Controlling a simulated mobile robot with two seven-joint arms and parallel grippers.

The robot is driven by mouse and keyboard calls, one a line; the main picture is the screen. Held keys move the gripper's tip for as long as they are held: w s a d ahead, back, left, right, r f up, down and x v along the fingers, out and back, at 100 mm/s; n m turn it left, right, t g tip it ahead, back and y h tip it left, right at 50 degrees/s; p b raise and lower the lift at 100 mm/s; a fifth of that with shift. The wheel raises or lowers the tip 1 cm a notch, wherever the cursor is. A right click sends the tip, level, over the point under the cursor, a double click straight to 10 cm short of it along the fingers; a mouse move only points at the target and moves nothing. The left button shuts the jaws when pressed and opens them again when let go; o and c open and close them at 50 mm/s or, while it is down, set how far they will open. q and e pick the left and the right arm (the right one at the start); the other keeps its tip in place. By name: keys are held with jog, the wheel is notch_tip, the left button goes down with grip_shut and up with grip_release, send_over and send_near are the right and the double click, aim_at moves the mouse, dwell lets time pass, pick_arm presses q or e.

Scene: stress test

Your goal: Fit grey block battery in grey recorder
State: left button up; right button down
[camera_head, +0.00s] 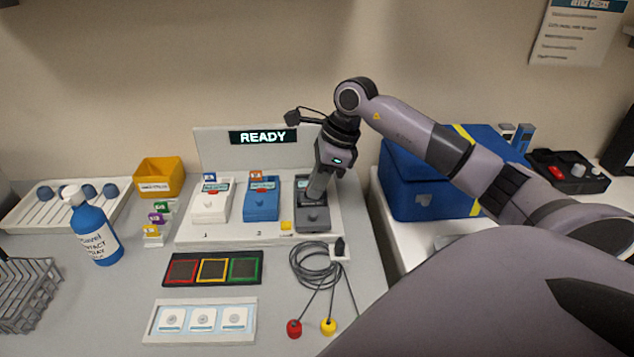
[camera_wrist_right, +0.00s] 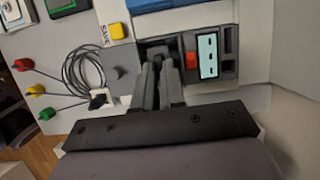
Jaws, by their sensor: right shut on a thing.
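The grey recorder (camera_head: 312,222) is the rightmost of three devices on the white stand; it also shows in the wrist view (camera_wrist_right: 229,76), with a red part and a light screen with dark marks. My right gripper (camera_head: 317,196) points down onto the recorder's upper part. In the wrist view my right gripper (camera_wrist_right: 162,62) has its fingers close together at a dark recess in the recorder. It is shut on a grey thing, likely the grey block battery, mostly hidden between the fingers. I cannot tell how deep it sits. My left gripper is not in view.
A white device (camera_head: 211,204) and a blue device (camera_head: 262,200) stand left of the recorder. A sign (camera_head: 263,137) behind reads READY. A blue case (camera_head: 410,190) stands close on the right. A coiled cable (camera_head: 314,262) lies in front. A blue bottle (camera_head: 94,232) stands left.

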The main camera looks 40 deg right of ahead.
jog(key=shift+f+b, duration=0.95)
jog(key=shift+f, duration=0.3)
dwell(1.6)
jog(key=c, duration=1.5)
grip_release()
jog(key=shift+r, duration=0.1)
jog(key=shift+r+p, duration=1.5)
jog(key=shift+r, duration=0.45)
jog(key=shift+o, duration=0.4)
jog(key=o, duration=0.5)
